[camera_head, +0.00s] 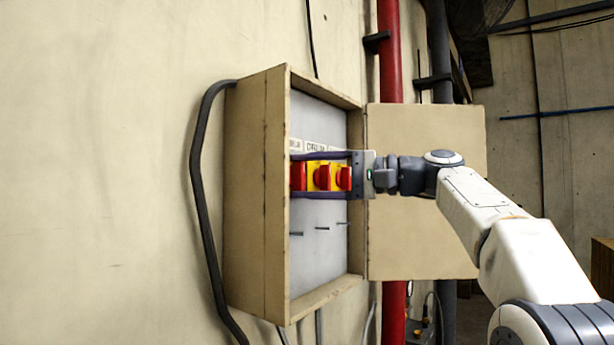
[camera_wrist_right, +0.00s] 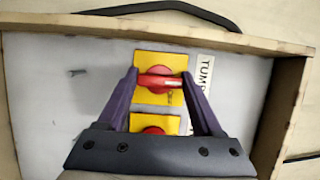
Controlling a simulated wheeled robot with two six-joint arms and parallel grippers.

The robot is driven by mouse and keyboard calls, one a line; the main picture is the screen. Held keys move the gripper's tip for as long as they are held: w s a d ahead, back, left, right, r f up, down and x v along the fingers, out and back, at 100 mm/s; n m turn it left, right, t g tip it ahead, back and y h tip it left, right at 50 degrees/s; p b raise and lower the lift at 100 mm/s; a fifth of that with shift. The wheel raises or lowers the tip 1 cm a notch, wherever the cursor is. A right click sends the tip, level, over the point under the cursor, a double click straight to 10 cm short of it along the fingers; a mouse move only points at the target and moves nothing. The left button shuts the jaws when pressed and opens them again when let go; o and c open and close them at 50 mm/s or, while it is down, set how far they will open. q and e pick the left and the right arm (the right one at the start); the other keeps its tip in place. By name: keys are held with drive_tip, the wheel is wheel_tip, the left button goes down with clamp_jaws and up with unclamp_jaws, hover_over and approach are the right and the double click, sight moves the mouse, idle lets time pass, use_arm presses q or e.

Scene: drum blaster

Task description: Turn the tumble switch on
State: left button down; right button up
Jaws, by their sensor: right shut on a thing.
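The tumble switch (camera_head: 298,177) is a red rotary knob on a yellow plate, the leftmost in a row inside an open wall box. In the right wrist view the knob (camera_wrist_right: 160,81) has its bar lying crosswise between my fingers, and a partly covered label (camera_wrist_right: 204,80) beginning "TUM" is beside it. My right gripper (camera_head: 296,175) reaches in from the right with its purple fingers above and below the row. In the wrist view the fingertips (camera_wrist_right: 160,78) are closed on the two ends of the knob's bar. My left gripper is not in view.
Two more red knobs on yellow plates (camera_head: 322,177) (camera_head: 344,178) sit between my fingers. The box (camera_head: 255,200) has raised wooden side walls, and its door (camera_head: 420,255) is swung open to the right behind my arm. Small pins (camera_head: 322,228) stick out below. A red pipe (camera_head: 390,60) runs behind.

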drive_tip(key=o, duration=1.1)
drive_tip(key=b+v, duration=0.1)
drive_tip(key=v, duration=0.9)
drive_tip(key=shift+d, duration=0.2)
